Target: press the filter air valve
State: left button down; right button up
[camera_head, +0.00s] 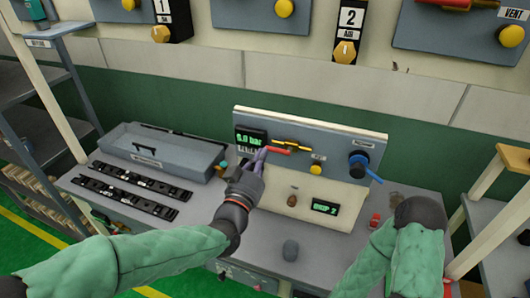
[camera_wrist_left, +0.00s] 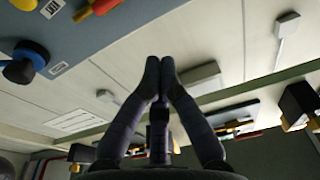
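A grey panel (camera_head: 350,143) stands upright at the back of the bench. It carries a green display reading about 6.0 bar (camera_head: 249,138), a yellow valve with a red handle (camera_head: 274,151), a yellow knob (camera_head: 315,169) and a black knob with a blue lever (camera_head: 358,164). The labels are too small to read, so I cannot tell which is the filter air valve. My left gripper (camera_head: 260,155) is in front of the panel's left part, near the red handle; contact is unclear. Its fingertips (camera_wrist_left: 160,64) meet with nothing visible between them.
A grey tray (camera_head: 160,148) and two black clip strips (camera_head: 139,186) lie on the left of the bench. A shelf frame borders the left.

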pick_arm(q)
jog(key=r, duration=0.1)
send_over(278, 151)
jog(key=a, duration=0.2)
jog(key=f, duration=0.3)
jog(key=shift+s+f, duration=0.3)
jog(key=shift+s, duration=0.05)
jog(key=shift+a+f+n+b, duration=0.1)
jog(key=shift+f+n+b, duration=0.05)
jog(key=shift+n+b, duration=0.3)
